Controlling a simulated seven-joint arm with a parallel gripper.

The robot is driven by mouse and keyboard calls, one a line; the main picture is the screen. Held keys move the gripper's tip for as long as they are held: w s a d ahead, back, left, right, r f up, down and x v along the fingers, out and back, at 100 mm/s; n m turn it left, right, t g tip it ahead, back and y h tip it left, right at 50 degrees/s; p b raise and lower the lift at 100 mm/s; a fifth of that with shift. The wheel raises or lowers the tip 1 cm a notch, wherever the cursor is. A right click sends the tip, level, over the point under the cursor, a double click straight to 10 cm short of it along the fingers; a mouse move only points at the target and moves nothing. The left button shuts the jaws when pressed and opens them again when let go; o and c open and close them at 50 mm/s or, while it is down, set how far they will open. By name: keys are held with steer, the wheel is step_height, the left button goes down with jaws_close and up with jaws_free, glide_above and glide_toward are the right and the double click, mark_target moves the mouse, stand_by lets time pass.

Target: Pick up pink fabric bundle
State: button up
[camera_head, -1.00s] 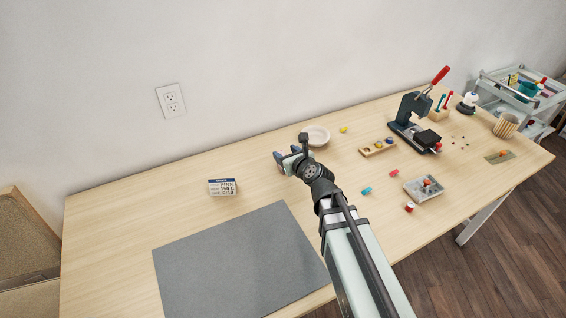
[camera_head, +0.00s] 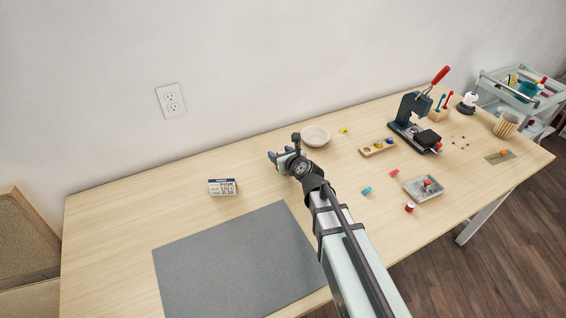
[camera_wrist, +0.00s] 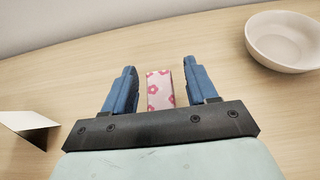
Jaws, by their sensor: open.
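The pink fabric bundle (camera_wrist: 160,90) shows in the wrist view as a small pink rectangle with darker pink flowers, lying on the table. My gripper (camera_wrist: 160,82) is open, with one blue finger to the left of the bundle and one to its right. Table shows between the bundle and each finger. The bundle's near end is cut off by the dark gripper base. In the head view my gripper (camera_head: 278,158) is over the table, left of the white bowl, and the bundle is hidden there.
The white bowl (camera_wrist: 284,40) stands to the right of my gripper. A label card (camera_head: 222,187) stands to the left, beyond the grey mat (camera_head: 236,262).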

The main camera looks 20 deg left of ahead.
steer(key=shift+c, duration=0.3)
steer(key=c, duration=1)
steer(key=shift+o, duration=0.2)
steer(key=shift+r, duration=0.15)
